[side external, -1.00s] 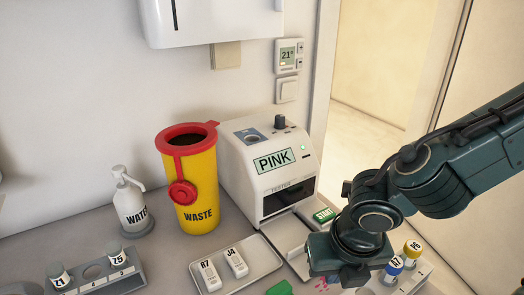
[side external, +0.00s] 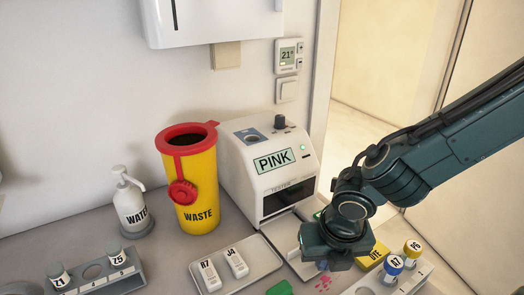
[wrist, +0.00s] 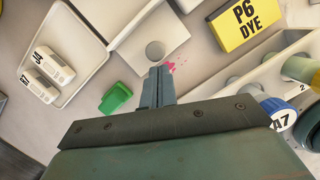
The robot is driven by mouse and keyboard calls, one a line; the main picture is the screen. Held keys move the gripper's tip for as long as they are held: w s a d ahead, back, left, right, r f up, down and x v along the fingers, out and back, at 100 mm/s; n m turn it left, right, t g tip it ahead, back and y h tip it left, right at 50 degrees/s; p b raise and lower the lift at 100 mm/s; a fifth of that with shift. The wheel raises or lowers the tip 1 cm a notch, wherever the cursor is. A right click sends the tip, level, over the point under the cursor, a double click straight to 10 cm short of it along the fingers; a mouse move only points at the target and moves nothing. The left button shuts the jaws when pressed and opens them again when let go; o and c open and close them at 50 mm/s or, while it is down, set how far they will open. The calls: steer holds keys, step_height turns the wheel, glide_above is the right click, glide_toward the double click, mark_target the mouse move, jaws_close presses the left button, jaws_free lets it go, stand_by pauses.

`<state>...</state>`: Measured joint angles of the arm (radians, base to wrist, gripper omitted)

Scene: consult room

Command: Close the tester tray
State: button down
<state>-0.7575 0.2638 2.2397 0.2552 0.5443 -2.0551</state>
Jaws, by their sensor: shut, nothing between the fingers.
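The white tester (side external: 250,165) stands against the wall with PINK on its display and a dark slot low in its front. Its light tray (side external: 287,234) sticks out below the slot; my arm hides part of it. In the wrist view the tray (wrist: 128,46) shows a round recess near its outer end, with nothing standing in it. My gripper (wrist: 158,82) is shut and empty, fingertips pointing at the tray's outer end beside the recess. Whether they touch it I cannot tell. In the side view my gripper (side external: 335,248) is low in front of the tester, fingertips hidden.
A tray with two white cassettes (side external: 222,268) lies left of the tester tray. A green block (wrist: 115,98) is close to my fingers. A yellow DYE box (wrist: 245,24) and a vial rack (wrist: 240,82) are on the right. A yellow waste bin (side external: 196,185) stands left of the tester.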

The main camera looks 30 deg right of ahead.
glide_above(288, 238)
steer(key=shift+s+a, duration=0.15)
steer(key=shift+s, duration=0.1)
stand_by(0.3)
stand_by(0.4)
steer(key=shift+s+a+r, duration=0.1)
steer(key=shift+s+a, duration=0.1)
steer(key=shift+s, duration=0.15)
steer(key=s, duration=0.1)
steer(key=s+a, duration=0.1)
steer(key=s, duration=0.1)
steer(key=shift+a+r, duration=0.25)
steer(key=v, duration=1)
